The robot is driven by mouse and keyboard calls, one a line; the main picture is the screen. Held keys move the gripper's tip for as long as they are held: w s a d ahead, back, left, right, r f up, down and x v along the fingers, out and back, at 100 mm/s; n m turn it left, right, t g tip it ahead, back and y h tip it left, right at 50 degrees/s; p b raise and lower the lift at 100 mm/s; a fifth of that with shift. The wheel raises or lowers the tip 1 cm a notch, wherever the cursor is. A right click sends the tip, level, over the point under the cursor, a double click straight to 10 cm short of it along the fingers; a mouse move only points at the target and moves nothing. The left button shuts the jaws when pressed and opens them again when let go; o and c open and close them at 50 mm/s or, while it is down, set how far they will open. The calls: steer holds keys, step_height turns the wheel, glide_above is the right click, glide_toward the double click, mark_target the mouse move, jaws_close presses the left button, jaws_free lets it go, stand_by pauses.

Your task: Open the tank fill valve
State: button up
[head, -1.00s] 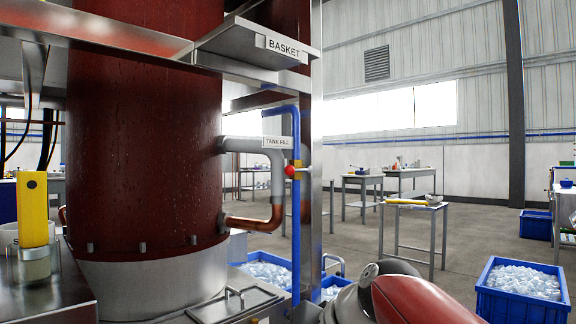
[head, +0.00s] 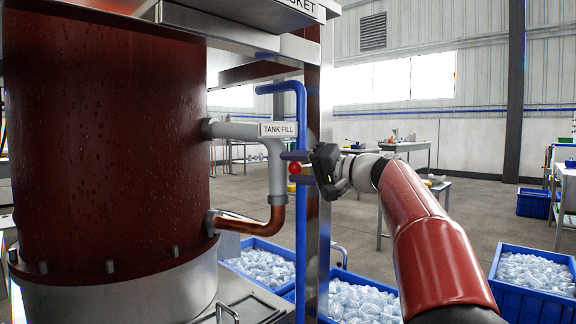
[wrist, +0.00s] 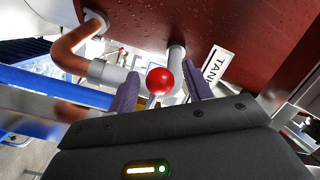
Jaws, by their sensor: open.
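The tank fill valve has a red ball knob (head: 295,168) on its lever, just below the white TANK FILL label (head: 278,129) and beside the grey and copper pipe (head: 275,213). My gripper (head: 296,168) is at the knob, its fingers pointing left toward the pipe. In the wrist view the red knob (wrist: 160,81) sits between the two spread purple fingers (wrist: 160,92), with a gap on each side. The fingers are open and do not appear to touch it. Most of the lever behind the knob is hidden.
A blue vertical pipe (head: 300,220) and a steel post (head: 325,200) stand close to the valve. The big dark red tank (head: 105,150) fills the left. Blue crates of ice (head: 340,272) stand below. Tables stand in the back, with open floor between.

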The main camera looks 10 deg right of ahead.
steer(key=shift+x, duration=1.15)
jaws_close()
